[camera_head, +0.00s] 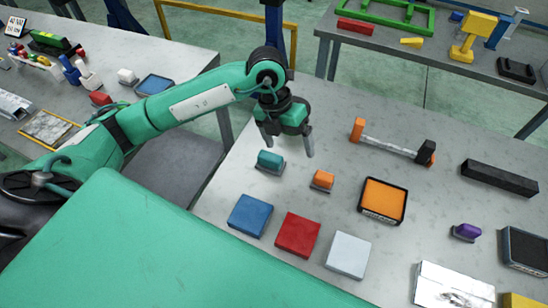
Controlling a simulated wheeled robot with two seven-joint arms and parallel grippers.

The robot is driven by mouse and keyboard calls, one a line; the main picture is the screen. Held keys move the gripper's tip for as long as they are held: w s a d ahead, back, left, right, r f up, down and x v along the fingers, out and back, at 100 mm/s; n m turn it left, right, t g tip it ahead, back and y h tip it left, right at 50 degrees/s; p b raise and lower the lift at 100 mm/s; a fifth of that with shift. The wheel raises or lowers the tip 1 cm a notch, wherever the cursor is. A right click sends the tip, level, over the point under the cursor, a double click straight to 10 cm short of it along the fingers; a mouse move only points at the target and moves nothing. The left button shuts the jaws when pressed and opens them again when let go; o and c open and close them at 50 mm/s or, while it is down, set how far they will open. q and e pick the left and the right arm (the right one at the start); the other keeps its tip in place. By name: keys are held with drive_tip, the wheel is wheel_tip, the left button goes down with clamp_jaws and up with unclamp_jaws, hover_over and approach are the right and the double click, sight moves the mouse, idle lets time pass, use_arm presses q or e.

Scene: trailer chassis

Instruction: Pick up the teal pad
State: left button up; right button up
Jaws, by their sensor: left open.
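The teal pad (271,159) is a small rounded teal block on a thin dark base, on the near left part of the grey metal table. My left gripper (288,147) comes in from the left and points down with its two fingers spread and nothing between them. It is above and slightly right of the teal pad in the picture, apart from it as far as I can tell. The exact height over the table is hard to judge. My right gripper is out of the picture.
An orange pad (322,180) sits just right of the teal one. Blue (251,215), red (298,235) and white (348,255) squares lie nearer. An orange tray (383,201), a bar with orange and black ends (390,148) and a purple pad (466,232) lie to the right.

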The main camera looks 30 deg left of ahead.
sight(270, 156)
use_arm(q)
drive_tip(key=w+a+n+y, duration=0.1)
drive_tip(key=w+a+y, duration=0.15)
drive_tip(key=a, duration=0.35)
drive_tip(key=shift+y, duration=0.45)
drive_tip(key=f+p, duration=0.1)
drive_tip(key=f, duration=0.3)
drive_tip(key=f+p, duration=0.1)
drive_tip(key=f, duration=0.2)
drive_tip(key=shift+s+a+f, duration=0.15)
drive_tip(key=shift+a+f, duration=0.05)
drive_tip(key=shift+f, duration=0.2)
drive_tip(key=shift+d+f+p, duration=0.1)
drive_tip(key=shift+f+p, duration=0.4)
drive_tip(key=shift+f, duration=0.05)
wheel_tip(270, 156, down, 3)
drive_tip(key=shift+d+f+p, duration=0.1)
drive_tip(key=shift+f+p, duration=0.1)
drive_tip(key=shift+p, duration=0.6)
drive_tip(key=shift+f, duration=0.45)
drive_tip(key=c, duration=1.1)
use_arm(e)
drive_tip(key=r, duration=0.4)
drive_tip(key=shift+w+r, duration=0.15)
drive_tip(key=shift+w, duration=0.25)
